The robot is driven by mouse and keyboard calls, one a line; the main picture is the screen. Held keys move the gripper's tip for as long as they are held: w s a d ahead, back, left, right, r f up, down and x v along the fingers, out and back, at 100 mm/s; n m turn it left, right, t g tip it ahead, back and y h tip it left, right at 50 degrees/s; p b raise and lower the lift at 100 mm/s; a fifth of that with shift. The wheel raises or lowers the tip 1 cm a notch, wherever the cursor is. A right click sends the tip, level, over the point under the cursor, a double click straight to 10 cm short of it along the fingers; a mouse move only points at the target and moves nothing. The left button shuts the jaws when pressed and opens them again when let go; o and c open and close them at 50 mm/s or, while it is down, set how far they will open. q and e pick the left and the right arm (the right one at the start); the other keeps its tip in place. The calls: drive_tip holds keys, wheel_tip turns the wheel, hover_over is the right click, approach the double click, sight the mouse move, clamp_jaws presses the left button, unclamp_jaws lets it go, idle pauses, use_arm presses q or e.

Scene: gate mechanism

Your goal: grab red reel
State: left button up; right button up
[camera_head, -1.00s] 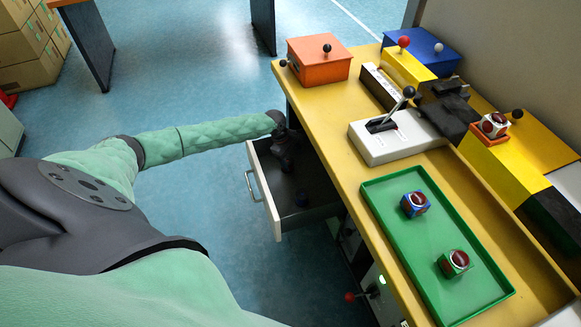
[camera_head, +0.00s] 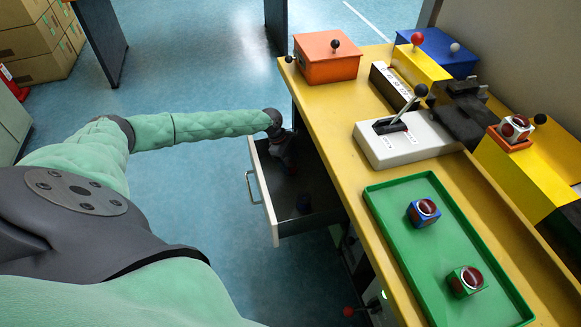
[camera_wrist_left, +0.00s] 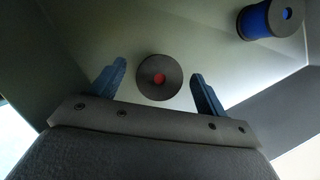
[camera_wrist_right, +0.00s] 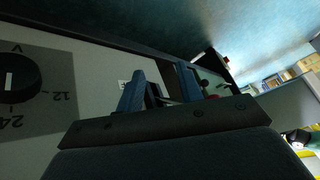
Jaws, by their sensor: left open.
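The red reel (camera_wrist_left: 159,78), a dark disc end with a red centre, lies in the drawer. In the left wrist view it sits between the two blue fingers of my open left gripper (camera_wrist_left: 158,70), with a gap on either side. In the head view my left arm reaches down into the open drawer (camera_head: 262,192), and the gripper (camera_head: 287,160) is dark and small there. The red reel cannot be made out in that view. My right gripper (camera_wrist_right: 161,70) shows in the right wrist view with its fingers apart and nothing clear between them.
A blue reel (camera_wrist_left: 268,20) stands in the drawer, off to the right in the left wrist view. The yellow-topped bench (camera_head: 345,150) edges the drawer on the right. A black dial (camera_wrist_right: 12,80) on a panel is near my right gripper.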

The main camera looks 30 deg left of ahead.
sight(291, 162)
use_arm(q)
drive_tip(key=x, duration=0.3)
drive_tip(key=shift+f, duration=0.1)
drive_tip(key=c, duration=1.2)
